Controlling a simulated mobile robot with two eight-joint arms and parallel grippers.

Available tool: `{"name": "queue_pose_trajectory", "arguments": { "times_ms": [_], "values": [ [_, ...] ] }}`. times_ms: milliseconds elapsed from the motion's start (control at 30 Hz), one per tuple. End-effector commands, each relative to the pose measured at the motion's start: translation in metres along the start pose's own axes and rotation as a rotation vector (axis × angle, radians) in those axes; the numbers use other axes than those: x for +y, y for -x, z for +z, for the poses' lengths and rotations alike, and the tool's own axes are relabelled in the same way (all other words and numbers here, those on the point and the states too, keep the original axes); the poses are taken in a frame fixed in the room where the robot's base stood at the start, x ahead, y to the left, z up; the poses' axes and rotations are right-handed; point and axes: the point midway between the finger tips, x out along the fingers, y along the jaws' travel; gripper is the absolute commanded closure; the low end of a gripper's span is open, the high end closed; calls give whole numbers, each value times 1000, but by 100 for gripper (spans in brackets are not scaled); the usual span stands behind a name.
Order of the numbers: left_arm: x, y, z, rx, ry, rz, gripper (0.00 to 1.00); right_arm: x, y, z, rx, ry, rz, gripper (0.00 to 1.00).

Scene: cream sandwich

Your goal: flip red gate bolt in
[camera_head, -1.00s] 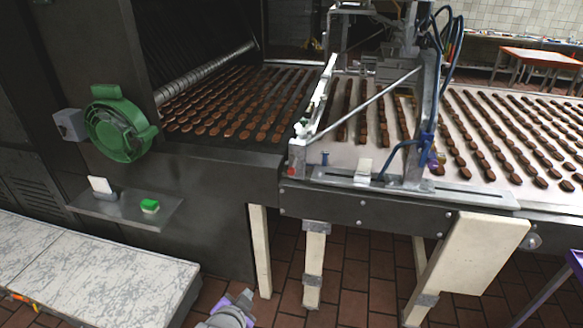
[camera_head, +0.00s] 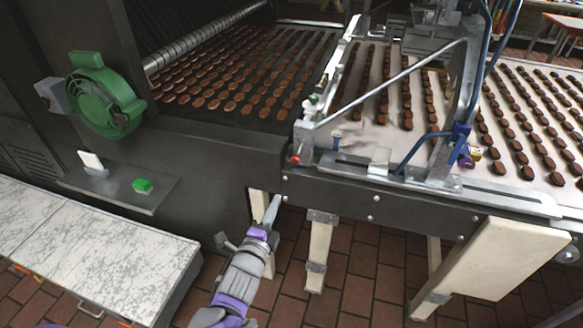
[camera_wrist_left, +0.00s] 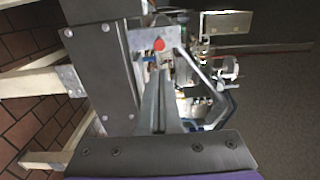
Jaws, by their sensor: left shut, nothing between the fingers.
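The red gate bolt (camera_head: 295,160) is a small red knob at the lower left end of the metal gate frame, on the near edge of the conveyor. In the left wrist view the red bolt (camera_wrist_left: 158,44) shows as a round red end just beyond my fingertips. My left gripper (camera_head: 275,202) is shut and empty, below and slightly left of the bolt, apart from it in the head view. Its closed fingers (camera_wrist_left: 160,85) point toward the bolt in the wrist view. Whether they touch cannot be told. My right gripper is not in view.
A conveyor with rows of brown biscuits (camera_head: 240,85) runs behind the bolt. A green fan housing (camera_head: 105,95), a shelf with a green button (camera_head: 143,186) and a marbled table (camera_head: 90,250) stand at left. Blue cables (camera_head: 425,140) hang around the gate frame at right.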

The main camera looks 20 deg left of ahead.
Motion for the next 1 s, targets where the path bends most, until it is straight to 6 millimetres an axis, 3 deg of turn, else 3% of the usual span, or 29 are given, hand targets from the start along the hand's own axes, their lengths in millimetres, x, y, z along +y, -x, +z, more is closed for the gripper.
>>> {"name": "queue_pose_trajectory", "arguments": {
  "times_ms": [267,700,1000],
  "values": [
    [-1,-23,0,0,1,1,100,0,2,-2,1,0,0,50],
    [-2,-114,0,0,2,0,100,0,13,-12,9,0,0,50],
    [-1,-140,0,-1,3,0,100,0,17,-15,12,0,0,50]
  ]
}}
